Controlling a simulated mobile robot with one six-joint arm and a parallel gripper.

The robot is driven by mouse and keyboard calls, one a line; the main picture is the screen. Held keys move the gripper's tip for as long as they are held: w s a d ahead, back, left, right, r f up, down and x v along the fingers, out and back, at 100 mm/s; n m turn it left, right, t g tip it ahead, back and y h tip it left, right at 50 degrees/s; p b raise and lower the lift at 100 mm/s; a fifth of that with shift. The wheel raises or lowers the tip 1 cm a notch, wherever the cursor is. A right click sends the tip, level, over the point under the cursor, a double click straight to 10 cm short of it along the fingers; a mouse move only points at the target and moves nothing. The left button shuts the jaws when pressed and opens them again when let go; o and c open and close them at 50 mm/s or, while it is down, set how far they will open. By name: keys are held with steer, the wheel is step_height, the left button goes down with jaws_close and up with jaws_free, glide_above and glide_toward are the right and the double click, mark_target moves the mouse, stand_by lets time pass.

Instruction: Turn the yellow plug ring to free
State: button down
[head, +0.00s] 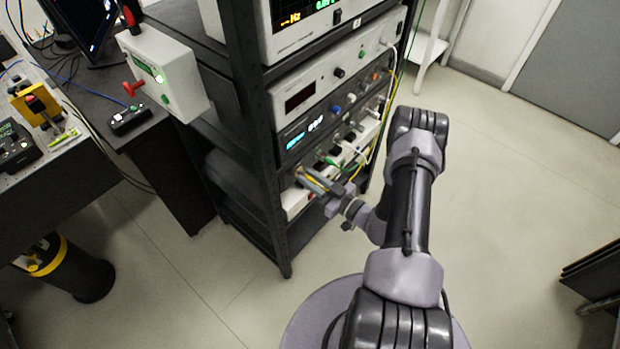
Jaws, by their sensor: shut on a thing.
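My gripper (308,177) reaches in from the right to the front of the rack, low on its lower instruments. It is shut on the yellow plug ring (317,181), of which only a small yellow patch shows between the fingers. The fingers hide the rest of it, so I cannot tell how far the ring is turned or whether the plug is seated.
The black rack (262,130) holds several instruments with knobs. A yellow cable (376,140) and other leads hang close to my gripper on the right. A white box with a red handle (165,75) stands left. Open floor (500,200) lies right.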

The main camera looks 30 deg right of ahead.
steer(key=shift+n, duration=0.3)
steer(key=n, duration=0.3)
steer(key=shift+a+n, duration=0.1)
steer(key=shift+n, duration=0.3)
steer(key=n, duration=0.4)
steer(key=shift+n, duration=0.3)
steer(key=n, duration=0.4)
steer(key=shift+f, duration=0.1)
steer(key=shift+n, duration=2.1)
steer(key=c, duration=1.3)
jaws_free()
steer(key=shift+o, duration=0.2)
